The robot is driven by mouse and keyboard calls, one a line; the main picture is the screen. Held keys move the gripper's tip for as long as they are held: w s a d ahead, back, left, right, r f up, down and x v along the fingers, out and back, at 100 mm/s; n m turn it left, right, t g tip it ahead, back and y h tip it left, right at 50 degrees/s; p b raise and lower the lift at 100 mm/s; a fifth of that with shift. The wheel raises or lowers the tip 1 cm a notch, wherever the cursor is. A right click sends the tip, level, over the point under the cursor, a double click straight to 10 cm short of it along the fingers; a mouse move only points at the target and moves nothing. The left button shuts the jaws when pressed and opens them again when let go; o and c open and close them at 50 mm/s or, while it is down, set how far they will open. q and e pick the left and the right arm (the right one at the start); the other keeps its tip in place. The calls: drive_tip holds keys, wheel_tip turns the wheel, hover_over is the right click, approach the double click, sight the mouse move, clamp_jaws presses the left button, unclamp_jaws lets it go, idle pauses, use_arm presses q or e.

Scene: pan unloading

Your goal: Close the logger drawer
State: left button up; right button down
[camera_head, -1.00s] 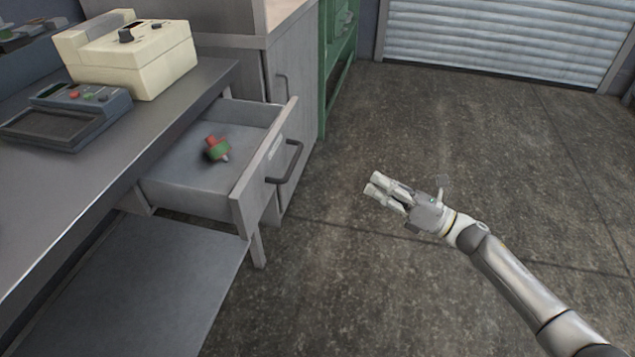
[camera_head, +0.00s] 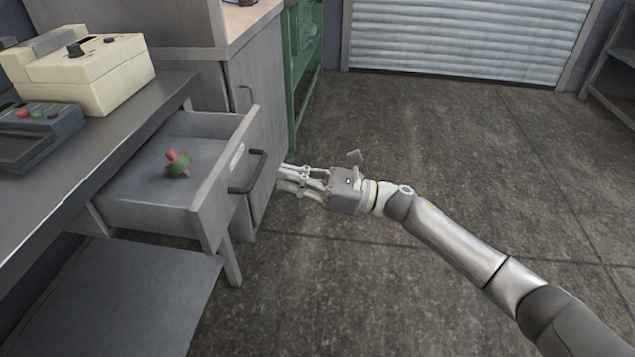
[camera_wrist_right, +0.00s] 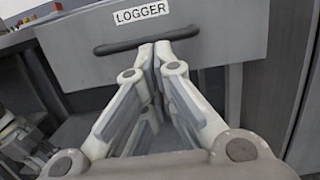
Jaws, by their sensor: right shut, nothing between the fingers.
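The logger drawer (camera_head: 209,205) is a grey drawer under the bench, pulled out. Its front carries a dark bar handle (camera_head: 250,172) and a white label; in the right wrist view the label (camera_wrist_right: 141,12) reads LOGGER. A small red and green object (camera_head: 178,163) lies inside. My right gripper (camera_head: 281,178) is shut and empty, pointing at the drawer front from the right. In the right wrist view its fingertips (camera_wrist_right: 155,46) overlap the handle (camera_wrist_right: 146,41); I cannot tell whether they touch.
The bench top (camera_head: 142,112) holds a cream instrument box (camera_head: 88,75) and a dark grey device (camera_head: 42,128). A grey cabinet (camera_head: 262,110) stands just behind the drawer. A green rack (camera_head: 303,60) is farther back. The floor to the right is clear.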

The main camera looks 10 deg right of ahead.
use_arm(q)
drive_tip(key=shift+f, duration=0.25)
use_arm(e)
drive_tip(key=shift+x, duration=1.5)
use_arm(q)
drive_tip(key=shift+w, duration=0.1)
